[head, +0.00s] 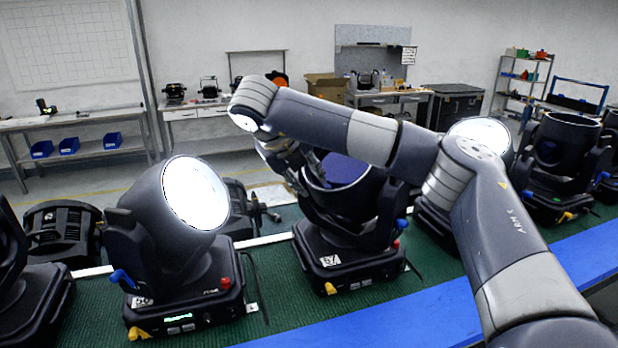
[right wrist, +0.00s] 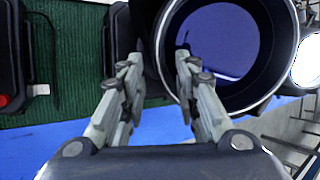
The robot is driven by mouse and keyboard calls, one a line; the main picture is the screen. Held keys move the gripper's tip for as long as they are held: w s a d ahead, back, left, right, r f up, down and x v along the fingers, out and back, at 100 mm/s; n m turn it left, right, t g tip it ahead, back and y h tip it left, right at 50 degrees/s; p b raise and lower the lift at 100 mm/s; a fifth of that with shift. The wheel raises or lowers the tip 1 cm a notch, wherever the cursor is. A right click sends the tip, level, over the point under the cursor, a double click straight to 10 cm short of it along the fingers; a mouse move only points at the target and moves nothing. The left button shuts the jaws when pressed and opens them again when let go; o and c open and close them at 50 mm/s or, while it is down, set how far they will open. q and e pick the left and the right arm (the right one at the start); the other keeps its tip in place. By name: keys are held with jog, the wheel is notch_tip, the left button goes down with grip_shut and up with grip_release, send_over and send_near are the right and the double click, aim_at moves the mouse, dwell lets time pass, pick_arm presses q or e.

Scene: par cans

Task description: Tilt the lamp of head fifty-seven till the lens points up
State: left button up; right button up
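Head fifty-seven (head: 347,267) stands mid-table with a white "57" label on its base. Its dark round lamp has the blue-tinted lens (head: 342,169) facing roughly upward; whether it is exactly level I cannot tell. My right gripper (head: 300,176) is at the left side of the lamp's rim, partly hidden by my own arm. In the right wrist view the two fingers (right wrist: 156,65) are apart, with part of the lamp's dark housing between them and the lens (right wrist: 217,42) to the right. Contact with the rim is unclear. My left gripper is not in view.
Another head (head: 175,240) with a bright white lens stands to the left, and more heads (head: 565,165) stand to the right. The heads stand on a green mat (head: 285,318) with a blue front edge (head: 400,322). Workbenches (head: 75,122) line the back wall.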

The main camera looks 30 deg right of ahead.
jog(key=shift+x, duration=1.2)
grip_shut()
jog(key=shift+d+r+p, duration=0.1)
jog(key=shift+r+p, duration=0.05)
jog(key=shift+p, duration=0.2)
